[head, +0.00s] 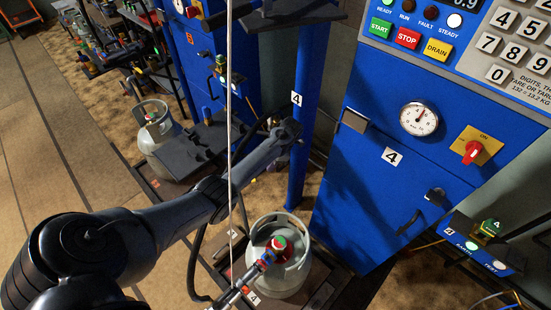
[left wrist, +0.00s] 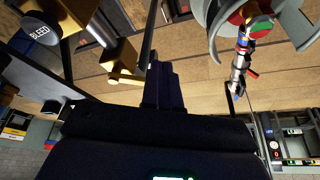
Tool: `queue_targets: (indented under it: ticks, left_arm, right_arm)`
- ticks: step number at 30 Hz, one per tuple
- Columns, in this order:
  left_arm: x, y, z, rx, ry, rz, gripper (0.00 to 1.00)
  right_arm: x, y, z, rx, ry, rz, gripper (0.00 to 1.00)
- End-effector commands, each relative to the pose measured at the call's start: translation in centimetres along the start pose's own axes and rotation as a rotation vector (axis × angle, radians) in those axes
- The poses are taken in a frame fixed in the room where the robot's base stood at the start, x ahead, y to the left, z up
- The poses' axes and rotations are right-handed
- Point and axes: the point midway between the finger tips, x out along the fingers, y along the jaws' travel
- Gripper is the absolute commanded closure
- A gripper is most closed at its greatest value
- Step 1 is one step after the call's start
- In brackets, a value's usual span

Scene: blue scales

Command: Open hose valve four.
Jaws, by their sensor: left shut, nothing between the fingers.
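Cylinder four, a grey gas bottle (head: 280,278), stands on the low platform at bottom centre. A hose coupling (head: 262,263) with red and blue parts joins its red and green top (head: 278,243). The coupling also shows in the left wrist view (left wrist: 240,62), with a small red lever-like part on it. I cannot tell for certain whether that part is the hose valve or how it is set. My left gripper (head: 291,128) is above and behind the bottle, by the blue post, apart from the coupling. Its fingers (left wrist: 159,82) are shut and empty. My right gripper is not shown.
The blue post (head: 303,110) with a 4 tag stands beside my left gripper. The blue cabinet four (head: 375,185) fills the right, with gauge and red switch. A thin pale line hangs in front of my left arm. Another bottle (head: 157,130) stands behind left.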

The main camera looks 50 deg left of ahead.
Motion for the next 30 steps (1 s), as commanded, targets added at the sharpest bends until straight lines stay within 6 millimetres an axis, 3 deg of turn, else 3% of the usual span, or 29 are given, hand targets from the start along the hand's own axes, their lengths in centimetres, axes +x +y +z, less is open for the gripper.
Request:
queue_targets:
  ticks: [3, 9, 15, 30]
  left_arm:
    - [2.4, 0.0, 0.0, 0.000, 0.001, -0.001, 1.00]
    - [2.7, 0.0, -2.4, 0.000, -0.001, 0.001, 1.00]
    - [3.2, 0.0, -3.5, 0.001, -0.001, 0.000, 1.00]
    - [3.3, 0.0, -3.9, 0.003, -0.001, 0.002, 1.00]
  right_arm:
    - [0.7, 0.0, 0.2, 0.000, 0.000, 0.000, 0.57]
    - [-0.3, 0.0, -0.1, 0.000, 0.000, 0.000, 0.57]
    - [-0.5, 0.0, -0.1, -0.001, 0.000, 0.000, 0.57]
    - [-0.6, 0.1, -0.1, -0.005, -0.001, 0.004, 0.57]
